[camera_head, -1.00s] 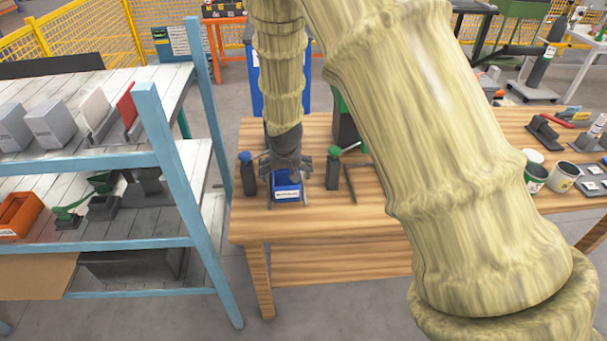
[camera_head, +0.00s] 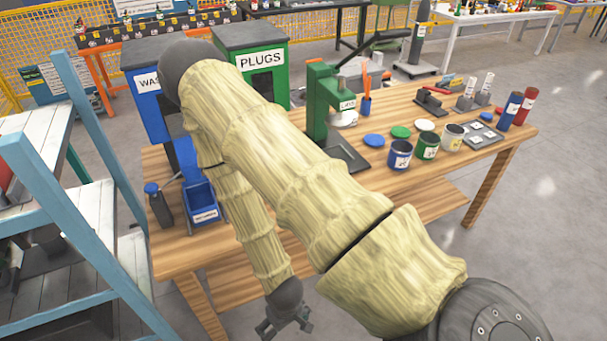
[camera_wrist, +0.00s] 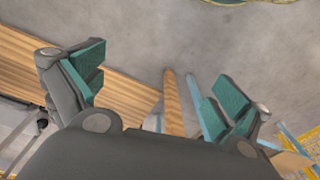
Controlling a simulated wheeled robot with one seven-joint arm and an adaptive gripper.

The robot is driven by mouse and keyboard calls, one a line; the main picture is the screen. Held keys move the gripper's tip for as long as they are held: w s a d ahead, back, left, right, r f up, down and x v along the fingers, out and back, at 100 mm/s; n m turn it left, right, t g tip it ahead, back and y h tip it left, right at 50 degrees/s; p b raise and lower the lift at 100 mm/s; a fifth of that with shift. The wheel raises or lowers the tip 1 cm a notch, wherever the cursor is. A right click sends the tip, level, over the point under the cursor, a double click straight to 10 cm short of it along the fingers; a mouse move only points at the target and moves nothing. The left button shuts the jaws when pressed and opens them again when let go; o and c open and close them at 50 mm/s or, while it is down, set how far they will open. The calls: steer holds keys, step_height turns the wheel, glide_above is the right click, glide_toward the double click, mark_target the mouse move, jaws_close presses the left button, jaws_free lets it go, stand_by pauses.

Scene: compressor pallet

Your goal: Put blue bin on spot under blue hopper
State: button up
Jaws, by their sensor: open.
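The blue bin (camera_head: 201,204), with a white label on its front, sits upright on the wooden table. It is at the foot of the blue chute (camera_head: 187,158) of the blue hopper (camera_head: 148,112). The marked spot is not visible; the bin may cover it. My gripper (camera_head: 284,328) is open and empty, low in front of the table and away from the bin.
A dark bottle with a blue cap (camera_head: 158,205) stands left of the bin. The blue shelf rack (camera_head: 95,150) is close on the left.

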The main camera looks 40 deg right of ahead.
steer(key=s, duration=0.8)
steer(key=shift+f+n+g, duration=0.3)
steer(key=shift+f+g, duration=0.1)
steer(key=shift+f, duration=0.05)
